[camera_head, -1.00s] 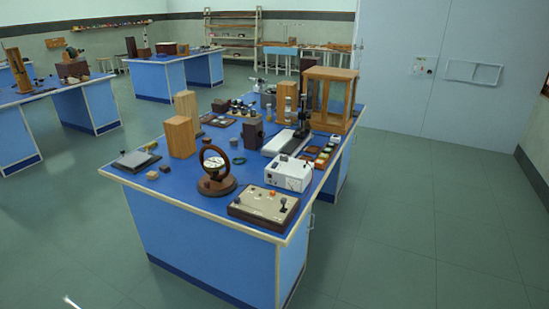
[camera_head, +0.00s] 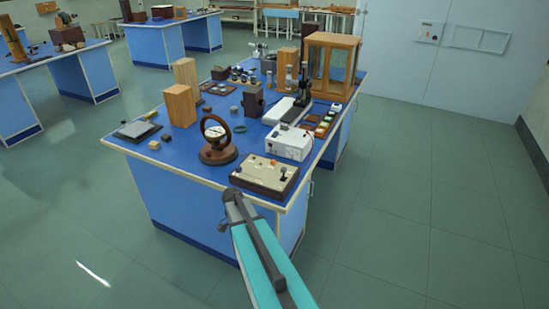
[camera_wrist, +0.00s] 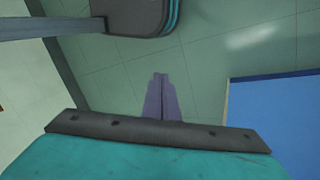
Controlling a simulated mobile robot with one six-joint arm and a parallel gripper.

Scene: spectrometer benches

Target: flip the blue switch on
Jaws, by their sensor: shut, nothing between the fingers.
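A cream-topped control box with dark sides (camera_head: 264,178) sits at the near front corner of the blue bench. It carries small knobs or levers, including an orange one (camera_head: 272,162) and a dark bluish one (camera_head: 283,170). I cannot tell which is the blue switch or its position. My arm reaches in from below, ending in front of the bench edge near the box. In the wrist view my gripper (camera_wrist: 159,77) is shut and empty, with its narrow fingers over the floor. In the head view its fingertips are not clear.
A white instrument (camera_head: 288,143) stands behind the box, and a round brass-and-wood instrument (camera_head: 216,140) stands to its left. The blue bench side (camera_wrist: 280,125) is at right in the wrist view. The floor (camera_head: 400,200) right of the bench is clear.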

